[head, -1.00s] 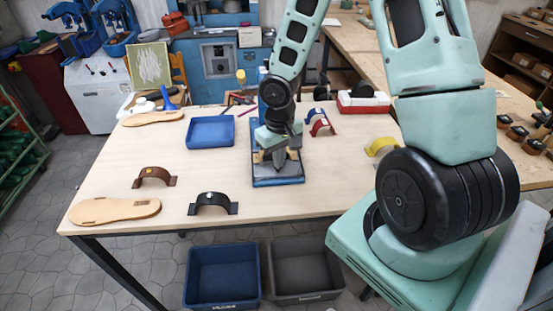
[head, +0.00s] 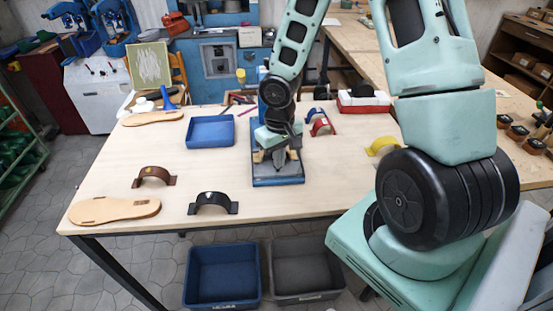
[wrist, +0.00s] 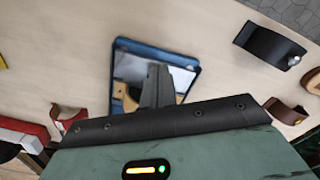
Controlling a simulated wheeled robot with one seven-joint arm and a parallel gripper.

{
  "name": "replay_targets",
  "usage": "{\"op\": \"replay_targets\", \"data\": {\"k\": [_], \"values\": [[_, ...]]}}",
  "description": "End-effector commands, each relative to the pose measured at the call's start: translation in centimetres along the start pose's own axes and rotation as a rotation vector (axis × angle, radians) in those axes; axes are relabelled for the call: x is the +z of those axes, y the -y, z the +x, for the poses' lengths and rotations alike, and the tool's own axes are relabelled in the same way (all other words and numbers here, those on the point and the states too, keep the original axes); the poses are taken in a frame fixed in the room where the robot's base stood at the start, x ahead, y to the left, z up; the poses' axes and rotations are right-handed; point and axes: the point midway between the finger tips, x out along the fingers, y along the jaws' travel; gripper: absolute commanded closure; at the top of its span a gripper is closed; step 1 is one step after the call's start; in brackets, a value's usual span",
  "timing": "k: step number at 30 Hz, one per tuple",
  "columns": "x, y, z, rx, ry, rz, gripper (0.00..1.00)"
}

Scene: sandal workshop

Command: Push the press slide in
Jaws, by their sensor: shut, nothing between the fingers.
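The press (head: 278,181) stands on the table with a blue base and a grey top. My gripper (head: 279,160) points down over it, shut and empty. In the wrist view the press (wrist: 190,66) lies under my gripper (wrist: 158,72), with a pale grey plate and tan pieces showing beside the fingers. My arm hides the rear of the press in the head view. I cannot tell how far in the slide is, or whether the fingertips touch it.
A blue tray (head: 211,144) is left of the press. A black strap (head: 213,199), brown strap (head: 154,172) and tan sole (head: 114,211) lie front left. Red (head: 321,127) and yellow (head: 383,146) straps are right. Blue (head: 222,295) and grey (head: 304,292) bins stand below the table's front edge.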

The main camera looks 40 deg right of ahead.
Motion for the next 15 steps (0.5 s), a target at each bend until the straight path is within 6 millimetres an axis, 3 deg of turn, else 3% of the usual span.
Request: {"op": "replay_targets", "data": {"k": [15], "values": [[0.0, 0.0, 2.7, 0.000, 0.000, 0.000, 1.00]]}}
